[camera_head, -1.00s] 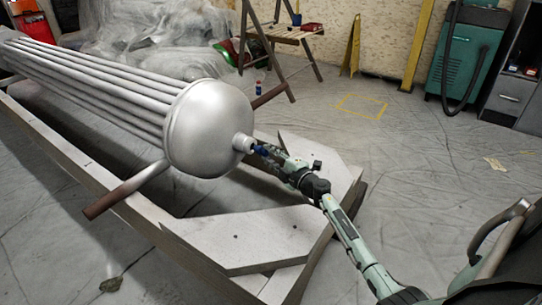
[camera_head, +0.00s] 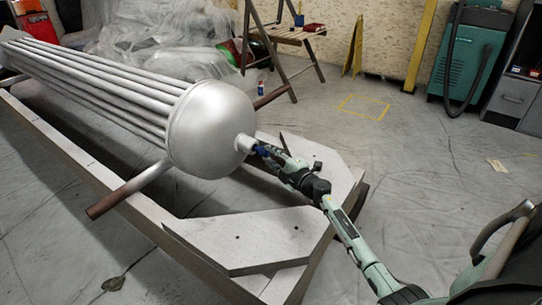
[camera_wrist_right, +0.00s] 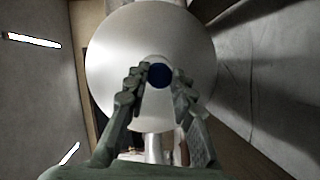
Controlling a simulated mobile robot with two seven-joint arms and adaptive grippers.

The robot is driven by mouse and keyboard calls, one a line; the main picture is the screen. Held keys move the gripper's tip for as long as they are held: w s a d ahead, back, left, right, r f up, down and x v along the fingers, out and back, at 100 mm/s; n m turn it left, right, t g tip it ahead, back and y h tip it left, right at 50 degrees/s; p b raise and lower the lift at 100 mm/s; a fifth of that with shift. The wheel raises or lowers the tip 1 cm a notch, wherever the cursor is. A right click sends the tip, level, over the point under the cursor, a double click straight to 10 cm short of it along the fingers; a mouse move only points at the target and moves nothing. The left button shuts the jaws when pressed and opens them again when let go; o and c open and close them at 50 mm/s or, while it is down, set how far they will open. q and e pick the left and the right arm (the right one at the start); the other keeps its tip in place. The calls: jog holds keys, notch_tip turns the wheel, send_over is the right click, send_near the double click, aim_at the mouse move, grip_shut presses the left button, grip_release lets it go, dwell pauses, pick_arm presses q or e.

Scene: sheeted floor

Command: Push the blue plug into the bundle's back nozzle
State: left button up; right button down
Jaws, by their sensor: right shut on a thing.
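The bundle (camera_head: 211,120) is a silver set of long tubes with a domed end, lying in a frame. Its back nozzle (camera_head: 245,143) is a short stub at the centre of the dome. The blue plug (camera_head: 262,150) shows between my right gripper's fingers, right at the nozzle mouth. My right gripper (camera_head: 268,152) is shut on the plug. In the right wrist view the plug (camera_wrist_right: 159,75) appears as a dark blue disc between the fingertips, in front of the dome (camera_wrist_right: 110,50). It hides the nozzle there, so I cannot tell how deep it sits. My left gripper is not in view.
The grey frame (camera_head: 130,195) surrounds the bundle, with a flat corner plate (camera_head: 240,238) below my right arm. A pipe stub (camera_head: 128,190) sticks out at the left. A wooden stand (camera_head: 285,40) and a green machine (camera_head: 466,55) stand behind.

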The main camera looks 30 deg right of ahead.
jog(key=shift+w+a, duration=0.25)
jog(key=shift+w, duration=0.3)
jog(key=shift+w+a, duration=0.2)
jog(key=shift+w, duration=0.35)
jog(key=c, duration=1.2)
grip_release()
jog(key=s+r, duration=0.1)
jog(key=s, duration=1.1)
jog(key=shift+r, duration=0.15)
